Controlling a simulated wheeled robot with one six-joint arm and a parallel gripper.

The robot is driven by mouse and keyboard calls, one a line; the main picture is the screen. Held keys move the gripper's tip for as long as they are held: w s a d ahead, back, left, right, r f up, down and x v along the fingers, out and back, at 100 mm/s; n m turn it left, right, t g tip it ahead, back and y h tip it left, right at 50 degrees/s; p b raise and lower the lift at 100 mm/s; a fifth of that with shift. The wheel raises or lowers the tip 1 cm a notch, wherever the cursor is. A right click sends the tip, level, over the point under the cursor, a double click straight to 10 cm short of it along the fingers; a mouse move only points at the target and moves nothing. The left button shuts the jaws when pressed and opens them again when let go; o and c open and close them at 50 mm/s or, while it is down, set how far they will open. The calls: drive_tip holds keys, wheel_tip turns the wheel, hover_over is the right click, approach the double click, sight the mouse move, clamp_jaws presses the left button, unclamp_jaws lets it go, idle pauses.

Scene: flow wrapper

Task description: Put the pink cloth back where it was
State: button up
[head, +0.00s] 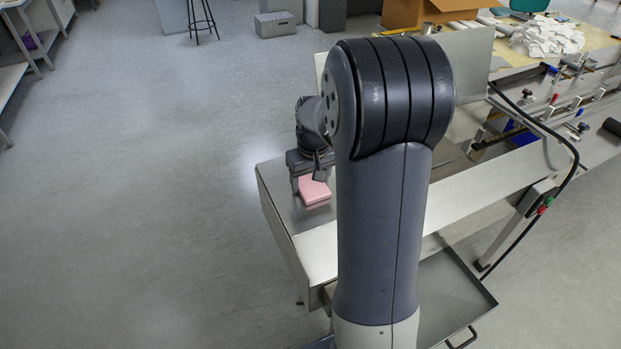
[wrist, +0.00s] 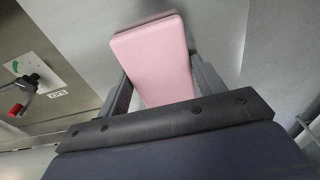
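The pink cloth (wrist: 152,60) is a flat, folded block with rounded edges. In the wrist view it lies between my gripper's two fingers, at a slant to them. My gripper (wrist: 157,72) has one finger at each long side of the cloth, and both finger ends meet its edges. In the head view the cloth (head: 314,191) shows at the near left end of the steel table (head: 315,252), directly under my gripper (head: 309,178). It is at or just above the table top; I cannot tell which. My arm hides part of the table.
The machine (head: 560,110) with clamps and a black cable runs to the right. White cloths (head: 547,37) and a cardboard box (head: 405,12) are at the back. A tray (head: 455,300) hangs low at the front. A red knob (wrist: 17,110) shows in the wrist view. The left floor is clear.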

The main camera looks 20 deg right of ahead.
sight(313, 188)
drive_tip(key=o, duration=0.4)
drive_tip(key=shift+c, duration=0.2)
wheel_tip(313, 188, up, 12)
drive_tip(key=s, duration=0.1)
drive_tip(key=shift+s+r, duration=0.15)
drive_tip(key=shift+s, duration=0.05)
drive_tip(key=shift+o, duration=0.3)
drive_tip(key=o, duration=0.3)
